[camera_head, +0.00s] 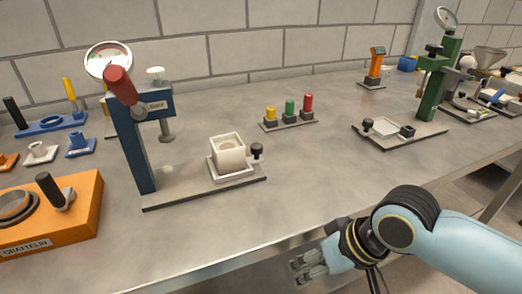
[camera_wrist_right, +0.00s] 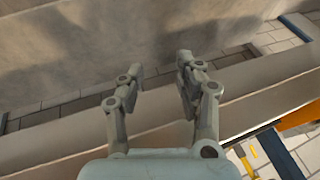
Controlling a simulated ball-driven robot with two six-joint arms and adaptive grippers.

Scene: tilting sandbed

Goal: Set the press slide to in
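A blue press (camera_head: 136,140) with a round dial gauge and a red-ended lever stands left of centre on the bench. On its grey base plate (camera_head: 190,190) is a slide (camera_head: 230,169) bearing a white square block with a round recess, with a black knob (camera_head: 257,150) on its right. The block sits to the right of the press's ram (camera_head: 167,132), not under it. My right gripper (camera_head: 308,267) is low at the bench's front edge, away from the press. The right wrist view shows its fingers (camera_wrist_right: 156,70) apart and empty. My left gripper is not in view.
A green press (camera_head: 432,92) with its own base plate stands at the right. A button block (camera_head: 290,122) sits behind the slide. The bench between slide and front edge is clear.

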